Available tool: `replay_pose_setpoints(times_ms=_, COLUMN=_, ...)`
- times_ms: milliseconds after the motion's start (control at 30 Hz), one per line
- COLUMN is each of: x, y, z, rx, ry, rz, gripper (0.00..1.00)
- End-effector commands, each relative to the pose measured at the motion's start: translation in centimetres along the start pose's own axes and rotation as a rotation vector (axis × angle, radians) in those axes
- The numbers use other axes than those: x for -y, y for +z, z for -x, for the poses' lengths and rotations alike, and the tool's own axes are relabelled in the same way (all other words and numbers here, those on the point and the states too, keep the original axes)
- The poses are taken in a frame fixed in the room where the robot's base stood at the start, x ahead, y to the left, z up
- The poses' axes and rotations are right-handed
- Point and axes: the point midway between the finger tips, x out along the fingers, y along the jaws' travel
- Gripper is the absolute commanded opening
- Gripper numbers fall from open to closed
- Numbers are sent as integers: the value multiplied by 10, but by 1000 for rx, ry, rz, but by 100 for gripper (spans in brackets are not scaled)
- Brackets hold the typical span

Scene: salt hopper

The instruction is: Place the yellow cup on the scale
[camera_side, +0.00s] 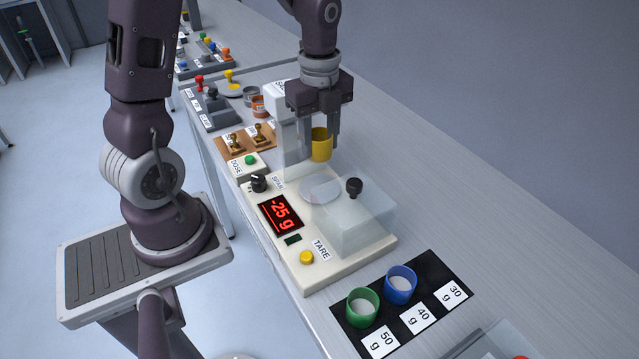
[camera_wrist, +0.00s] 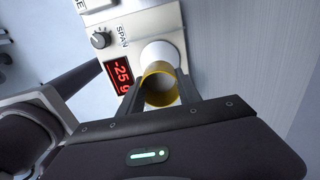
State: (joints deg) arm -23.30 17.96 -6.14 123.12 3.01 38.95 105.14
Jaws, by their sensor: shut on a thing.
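The yellow cup (camera_side: 321,146) is held in my gripper (camera_side: 325,138), which is shut on it above the scale. In the wrist view the cup (camera_wrist: 160,86) sits between the two fingers of my gripper (camera_wrist: 161,92), over part of the round white pan. The scale (camera_side: 345,266) is a cream base with a round pan (camera_side: 318,190), and its red display (camera_side: 281,214) reads -25 g. In the side view the cup hangs apart from the pan, a little behind and above it. The cup's contents are hard to make out.
A clear cover with a black knob (camera_side: 354,187) stands right of the pan. A TARE button (camera_side: 306,257) and a SPAN knob (camera_side: 258,183) are on the base. A green cup (camera_side: 362,307) and a blue cup (camera_side: 400,285) stand on a black mat (camera_side: 432,266) with weight labels.

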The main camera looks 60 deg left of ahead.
Motion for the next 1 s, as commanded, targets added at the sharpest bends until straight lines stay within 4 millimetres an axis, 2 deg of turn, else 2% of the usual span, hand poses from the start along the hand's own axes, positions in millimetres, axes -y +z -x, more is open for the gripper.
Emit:
replay_pose_setpoints(times_ms=100, x=-2, y=-1, z=-31, rx=-3, ry=9, rz=-1, gripper=1)
replay_pose_setpoints(times_ms=400, x=-2, y=-1, z=-83, rx=-2, ry=6, rz=0, gripper=1)
replay_pose_setpoints(times_ms=767, x=0, y=0, z=-89, rx=0, ry=2, rz=1, gripper=1)
replay_pose_setpoints(times_ms=800, x=-1, y=0, z=-90, rx=0, ry=2, rz=1, gripper=42)
replay_pose_setpoints(times_ms=900, x=0, y=0, z=-90, rx=0, ry=1, rz=1, gripper=62)
replay_pose_setpoints(times_ms=1000, x=0, y=0, z=-89, rx=0, ry=1, rz=1, gripper=62)
